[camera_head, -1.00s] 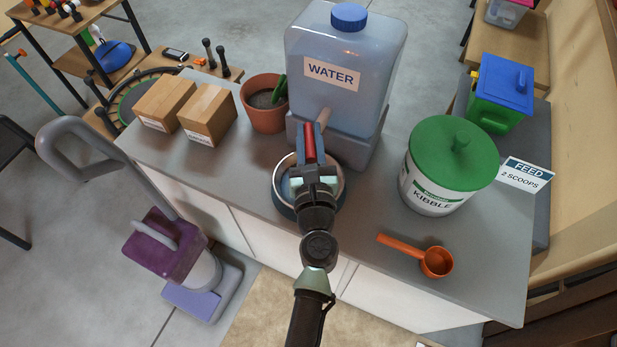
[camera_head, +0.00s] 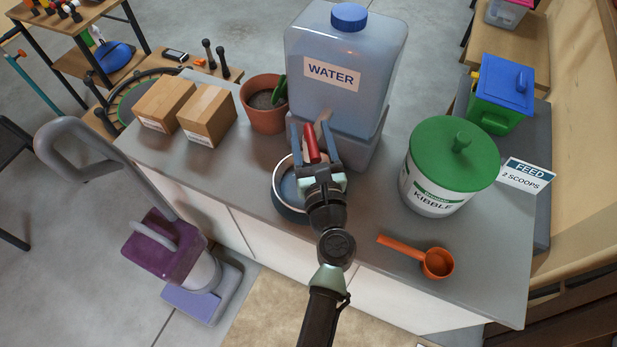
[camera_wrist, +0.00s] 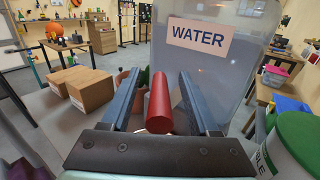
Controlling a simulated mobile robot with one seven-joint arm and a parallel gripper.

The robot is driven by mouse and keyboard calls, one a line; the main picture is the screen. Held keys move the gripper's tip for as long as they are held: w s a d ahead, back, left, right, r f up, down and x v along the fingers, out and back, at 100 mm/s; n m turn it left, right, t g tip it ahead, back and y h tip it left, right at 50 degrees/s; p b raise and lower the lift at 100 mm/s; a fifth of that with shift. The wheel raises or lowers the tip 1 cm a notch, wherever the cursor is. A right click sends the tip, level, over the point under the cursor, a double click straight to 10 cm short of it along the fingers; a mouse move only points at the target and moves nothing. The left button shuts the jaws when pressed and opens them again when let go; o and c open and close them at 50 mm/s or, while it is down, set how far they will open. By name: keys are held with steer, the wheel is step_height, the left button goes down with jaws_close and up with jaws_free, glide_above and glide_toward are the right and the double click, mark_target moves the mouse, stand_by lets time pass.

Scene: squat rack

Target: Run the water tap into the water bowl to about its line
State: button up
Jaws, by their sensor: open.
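The clear water tank (camera_head: 345,75) with a blue cap and a WATER label stands at the back of the counter. Its red tap lever (camera_head: 312,143) sticks out at the front, and it also shows in the wrist view (camera_wrist: 159,105). My gripper (camera_head: 313,135) is open, with one finger on each side of the lever and gaps visible between. The water bowl (camera_head: 285,206), dark with a pale rim, sits under the tap. My gripper covers its right part. Bluish water seems to show inside; its line and exact level cannot be made out.
A kibble tub (camera_head: 450,165) with a green lid stands right of the tank, with an orange scoop (camera_head: 430,261) in front. A plant pot (camera_head: 264,108) and two cardboard boxes (camera_head: 207,115) stand left. The counter's front left (camera_head: 235,180) is clear.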

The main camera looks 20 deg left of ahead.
steer(key=p+v, duration=0.1)
steer(key=v, duration=0.6)
stand_by(0.5)
steer(key=shift+f, duration=0.1)
